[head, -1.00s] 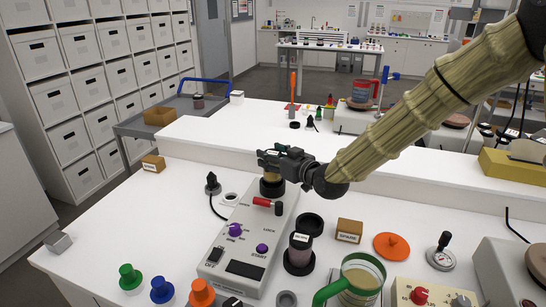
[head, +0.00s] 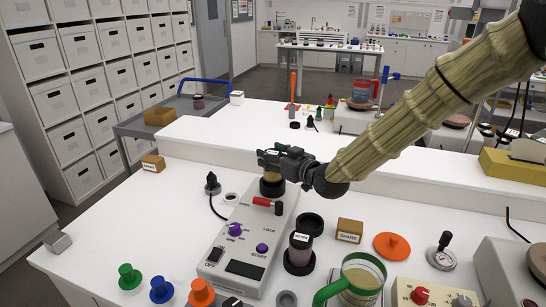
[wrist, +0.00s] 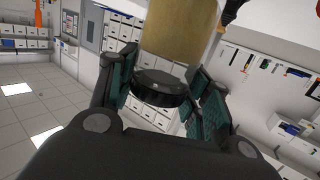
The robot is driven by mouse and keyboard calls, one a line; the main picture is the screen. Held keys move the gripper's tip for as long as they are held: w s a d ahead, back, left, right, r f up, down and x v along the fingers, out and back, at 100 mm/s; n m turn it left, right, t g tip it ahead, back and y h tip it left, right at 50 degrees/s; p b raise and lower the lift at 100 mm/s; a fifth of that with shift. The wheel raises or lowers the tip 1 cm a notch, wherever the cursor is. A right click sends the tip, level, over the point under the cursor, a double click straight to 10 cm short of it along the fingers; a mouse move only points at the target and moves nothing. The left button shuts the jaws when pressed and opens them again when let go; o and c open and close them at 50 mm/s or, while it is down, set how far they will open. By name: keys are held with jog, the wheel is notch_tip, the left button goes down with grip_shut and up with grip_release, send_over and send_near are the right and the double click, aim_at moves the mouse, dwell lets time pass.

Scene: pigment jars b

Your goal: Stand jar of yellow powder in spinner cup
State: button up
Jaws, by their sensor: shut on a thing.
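The jar of yellow powder (head: 271,176) is held upright between the fingers of my gripper (head: 268,160). In the wrist view, which is upside down, the jar's tan-yellow body (wrist: 180,28) and black lid (wrist: 160,88) show between the fingertips (wrist: 165,82). The black spinner cup (head: 271,188) is at the far end of the grey spinner (head: 246,240). The jar's lower part is at the cup's mouth in the head view; how deep it sits cannot be told. My gripper hides the jar's top there.
A red-handled lever (head: 265,202) stands on the spinner just in front of the cup. A jar of dark powder (head: 299,243) stands in a black holder to the right.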

jog(key=shift+f+b, duration=1.4)
jog(key=shift+f, duration=0.75)
dwell(0.4)
jog(key=o, duration=1.1)
jog(key=shift+o, duration=0.2)
jog(key=v, duration=1.2)
jog(key=shift+d+r, duration=0.1)
